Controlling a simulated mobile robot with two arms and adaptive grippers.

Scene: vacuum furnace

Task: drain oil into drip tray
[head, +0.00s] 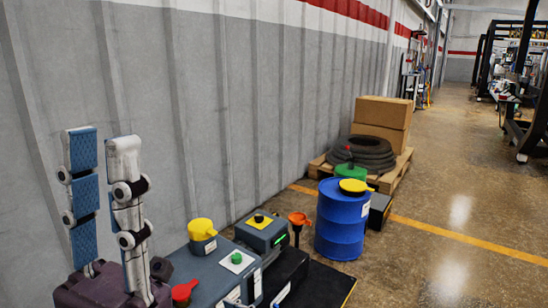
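My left gripper (102,140) points up at the lower left, its two fingers apart with nothing between them. One finger shows a blue ribbed pad. To its right stands a grey-blue machine housing (222,268) with a yellow cap, a green knob (237,258) on a white plate, and a red part (184,292) at its front. An orange funnel-shaped part (299,219) rises beside a second grey unit (262,233). I cannot make out a drip tray or any oil for certain. My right gripper is out of view.
A blue drum (341,228) with a yellow lid stands on the floor right of the machine. A dark mat (326,286) lies in front. Behind are a pallet (398,175) with tyres and cardboard boxes (380,125). A wall runs along the left; the floor at right is clear.

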